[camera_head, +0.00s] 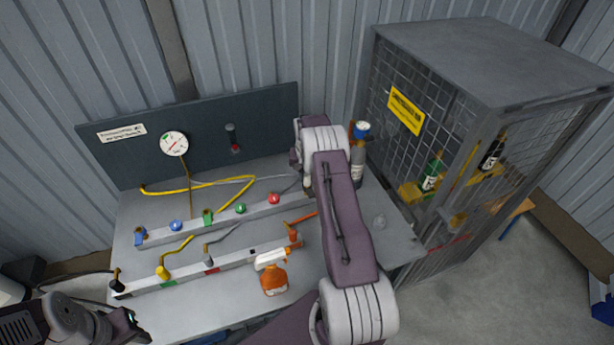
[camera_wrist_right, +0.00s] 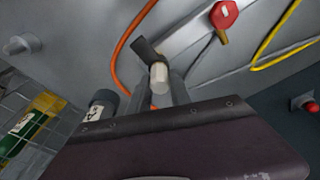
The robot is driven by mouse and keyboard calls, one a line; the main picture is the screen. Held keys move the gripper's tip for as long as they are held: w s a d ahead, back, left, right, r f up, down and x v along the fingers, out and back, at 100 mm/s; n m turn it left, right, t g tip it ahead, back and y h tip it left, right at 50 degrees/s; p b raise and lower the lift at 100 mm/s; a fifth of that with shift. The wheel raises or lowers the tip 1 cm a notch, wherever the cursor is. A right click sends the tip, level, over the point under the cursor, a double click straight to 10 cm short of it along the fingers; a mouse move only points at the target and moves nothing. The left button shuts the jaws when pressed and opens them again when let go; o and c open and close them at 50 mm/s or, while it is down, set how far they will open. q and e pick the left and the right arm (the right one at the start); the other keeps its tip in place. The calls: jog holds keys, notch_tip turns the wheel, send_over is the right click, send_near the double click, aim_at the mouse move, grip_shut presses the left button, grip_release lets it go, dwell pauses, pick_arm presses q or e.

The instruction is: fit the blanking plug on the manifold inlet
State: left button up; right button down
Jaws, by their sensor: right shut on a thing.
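In the right wrist view my right gripper (camera_wrist_right: 162,92) is shut on a small piece with a cream round body and a dark flat end, which looks like the blanking plug (camera_wrist_right: 158,76). In the head view my right arm hides the gripper and the plug. The manifold (camera_head: 225,216) is the back grey rail with coloured valves; its right end, where the inlet seems to be, is behind my arm. My right gripper is close to that end; I cannot tell whether the plug touches it. My left gripper (camera_head: 132,324) is at the lower left, away from the bench rails, and looks open.
A front rail (camera_head: 185,279) carries several hose fittings. An orange spray bottle (camera_head: 274,279) stands before it. A mesh cage (camera_head: 480,110) is beyond.

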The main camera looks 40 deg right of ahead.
jog(key=c, duration=1.1)
grip_release()
jog(key=shift+f, duration=0.1)
jog(key=r, duration=0.3)
jog(key=r+b, duration=0.1)
jog(key=r, duration=0.2)
jog(key=s+r, duration=0.1)
jog(key=r, duration=0.2)
jog(key=shift+a, duration=0.4)
jog(key=shift+f, duration=0.1)
